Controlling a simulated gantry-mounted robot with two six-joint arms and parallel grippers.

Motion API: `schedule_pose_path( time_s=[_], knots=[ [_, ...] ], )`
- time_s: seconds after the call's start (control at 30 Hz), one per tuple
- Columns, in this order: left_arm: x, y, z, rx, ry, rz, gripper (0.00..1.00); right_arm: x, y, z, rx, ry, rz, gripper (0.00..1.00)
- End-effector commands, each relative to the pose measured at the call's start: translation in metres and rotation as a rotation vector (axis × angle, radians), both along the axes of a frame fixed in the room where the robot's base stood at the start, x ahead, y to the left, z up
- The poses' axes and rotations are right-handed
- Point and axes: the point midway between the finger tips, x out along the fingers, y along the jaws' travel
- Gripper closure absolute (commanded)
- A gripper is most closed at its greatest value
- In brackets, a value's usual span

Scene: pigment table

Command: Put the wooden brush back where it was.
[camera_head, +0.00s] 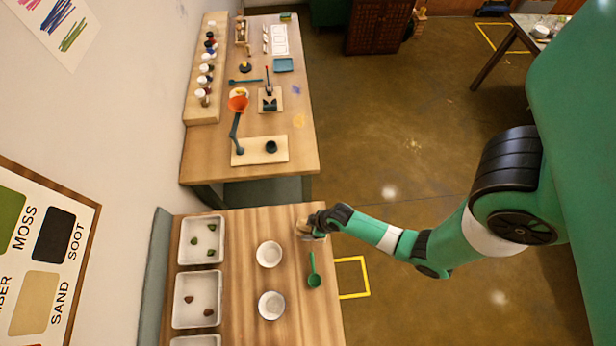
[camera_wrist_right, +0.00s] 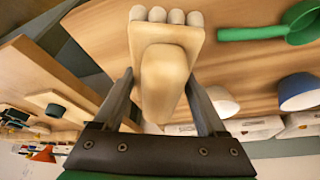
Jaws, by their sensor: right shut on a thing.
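The wooden brush (camera_head: 302,228) is pale wood with a row of rounded whitish bristle tufts. It shows large in the right wrist view (camera_wrist_right: 165,75), its tufts pointing away from the gripper. My right gripper (camera_head: 312,226) is shut on the brush's thick handle, with one finger on each side in the wrist view (camera_wrist_right: 160,90). The brush is at the far right corner of the near wooden table (camera_head: 240,285). I cannot tell whether it touches the tabletop. My left gripper is not in view.
Two bowls (camera_head: 269,254) (camera_head: 272,305) and a green scoop (camera_head: 314,281) are near the brush. White trays (camera_head: 183,318) with small lumps line the left. A far table (camera_head: 290,183) holds jars, a lamp and boards. Bare wood lies between scoop and bowls.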

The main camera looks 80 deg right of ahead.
Motion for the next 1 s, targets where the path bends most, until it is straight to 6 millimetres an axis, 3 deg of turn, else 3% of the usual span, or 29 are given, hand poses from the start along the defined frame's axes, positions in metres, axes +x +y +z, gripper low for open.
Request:
schedule_pose_path(
  time_s=[0.3, 0.67, 0.7, 0.8, 1.0],
  knots=[
    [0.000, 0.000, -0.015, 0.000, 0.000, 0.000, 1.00, 0.005, -0.002, -0.036, 0.000, 0.001, 0.000, 0.78],
    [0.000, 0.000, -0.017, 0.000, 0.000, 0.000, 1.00, 0.005, -0.002, -0.040, 0.000, -0.001, 0.000, 0.78],
    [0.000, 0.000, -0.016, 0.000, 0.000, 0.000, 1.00, 0.004, -0.002, -0.039, 0.000, 0.000, 0.000, 0.18],
    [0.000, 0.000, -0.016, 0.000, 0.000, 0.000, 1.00, 0.004, -0.002, -0.038, 0.000, 0.000, 0.000, 0.00],
    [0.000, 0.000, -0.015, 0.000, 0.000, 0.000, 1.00, 0.004, -0.002, -0.038, 0.000, 0.000, 0.000, 0.00]
  ],
)
